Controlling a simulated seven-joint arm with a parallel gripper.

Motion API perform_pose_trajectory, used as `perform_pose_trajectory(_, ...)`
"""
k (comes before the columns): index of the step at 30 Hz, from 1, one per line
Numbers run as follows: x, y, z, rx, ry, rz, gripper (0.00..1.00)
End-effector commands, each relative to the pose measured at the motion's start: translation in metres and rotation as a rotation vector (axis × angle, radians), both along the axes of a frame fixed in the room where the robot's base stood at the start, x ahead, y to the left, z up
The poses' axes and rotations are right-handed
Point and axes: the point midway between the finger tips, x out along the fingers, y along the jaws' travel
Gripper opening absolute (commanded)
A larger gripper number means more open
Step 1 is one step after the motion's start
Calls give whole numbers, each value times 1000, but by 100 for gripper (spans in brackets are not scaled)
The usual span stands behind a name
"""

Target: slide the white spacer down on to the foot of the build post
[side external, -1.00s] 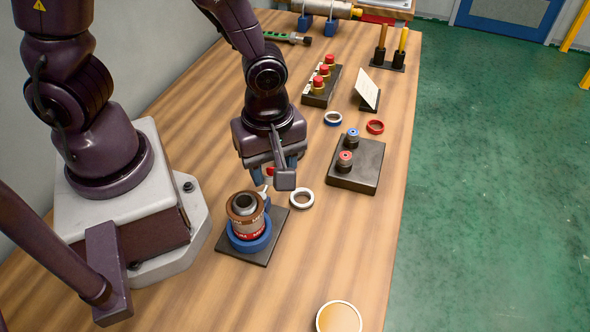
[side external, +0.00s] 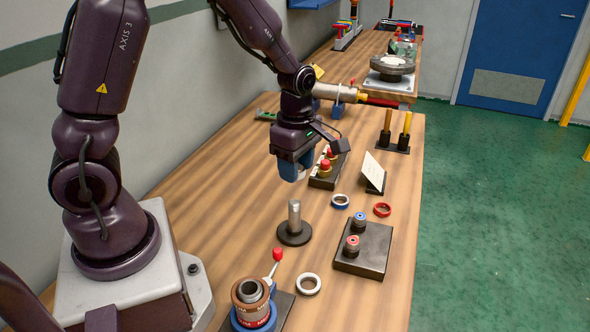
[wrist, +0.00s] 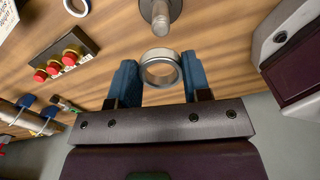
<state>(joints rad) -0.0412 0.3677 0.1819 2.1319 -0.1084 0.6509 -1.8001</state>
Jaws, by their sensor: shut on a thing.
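My gripper (side external: 294,172) hangs above the table, farther up the bench in the side view than the build post. In the wrist view my gripper (wrist: 160,82) has its two blue fingers shut on a pale grey-white ring, which I take as the white spacer (wrist: 160,83). The spacer cannot be made out in the side view. The build post (side external: 294,215) is an upright grey metal peg on a round dark foot (side external: 294,239), with nothing around it. The build post (wrist: 160,22) also shows at the top of the wrist view, apart from the spacer.
A red-button box (side external: 327,168) stands near my gripper.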

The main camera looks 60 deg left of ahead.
Motion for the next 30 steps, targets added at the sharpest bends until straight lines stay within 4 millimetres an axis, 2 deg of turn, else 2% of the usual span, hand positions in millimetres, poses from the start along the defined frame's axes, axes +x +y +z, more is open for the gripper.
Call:
perform_pose_trajectory(8,0,0,-6,-2,3,-1,21)
perform_pose_trajectory(21,0,0,-45,-1,2,0,21)
perform_pose_trajectory(30,0,0,-58,-1,1,-1,21)
